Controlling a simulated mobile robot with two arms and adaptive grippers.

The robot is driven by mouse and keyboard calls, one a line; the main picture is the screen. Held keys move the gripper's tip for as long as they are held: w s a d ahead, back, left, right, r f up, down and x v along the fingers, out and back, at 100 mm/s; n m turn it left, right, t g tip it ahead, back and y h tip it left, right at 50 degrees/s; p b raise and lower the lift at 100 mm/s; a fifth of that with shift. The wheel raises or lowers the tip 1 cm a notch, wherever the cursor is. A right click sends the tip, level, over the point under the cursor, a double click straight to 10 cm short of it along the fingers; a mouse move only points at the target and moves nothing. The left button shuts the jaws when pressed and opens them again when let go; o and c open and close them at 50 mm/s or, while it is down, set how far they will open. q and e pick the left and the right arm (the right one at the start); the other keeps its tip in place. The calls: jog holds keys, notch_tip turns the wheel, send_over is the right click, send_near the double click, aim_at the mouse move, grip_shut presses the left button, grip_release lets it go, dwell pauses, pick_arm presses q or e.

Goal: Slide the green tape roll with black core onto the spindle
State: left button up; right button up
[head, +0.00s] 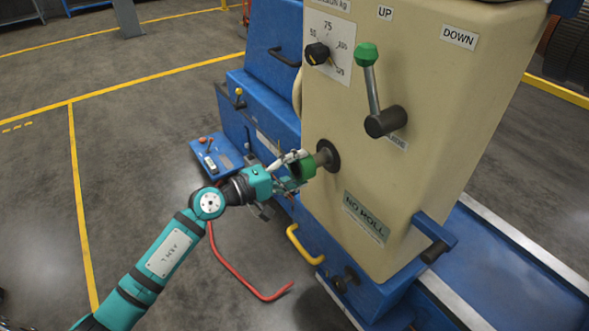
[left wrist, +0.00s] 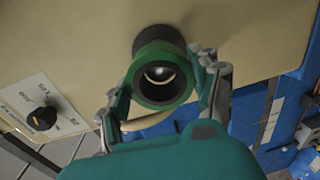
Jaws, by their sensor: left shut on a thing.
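The green tape roll with black core (head: 306,166) is in my left gripper (head: 298,170), whose fingers are shut on its two sides. In the left wrist view the roll (left wrist: 165,54) faces the camera between the fingertips (left wrist: 160,78). The spindle (head: 322,157) sticks out of the cream machine panel from a dark round flange (head: 332,155). Its shiny end (left wrist: 159,73) shows through the roll's hole, roughly centred. The roll is at the spindle's outer end, with some spindle showing behind it. I cannot tell whether the spindle tip is inside the core. My right gripper is not in view.
The cream panel (head: 420,95) carries a green-knobbed lever (head: 370,80) and a black dial (head: 317,53) above the spindle. A yellow handle (head: 303,245) and a red bar (head: 245,280) are below. A blue tray (head: 213,158) is left of the gripper. Open floor is at left.

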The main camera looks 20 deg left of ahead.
aim_at(314, 162)
pick_arm(q)
jog(key=shift+w+d, duration=0.15)
jog(key=shift+w, duration=0.1)
dwell(0.3)
jog(key=shift+x, duration=1.2)
jog(key=shift+w+d, duration=0.15)
jog(key=shift+b+x, duration=0.45)
jog(key=shift+x, duration=0.4)
jog(key=o, duration=1.4)
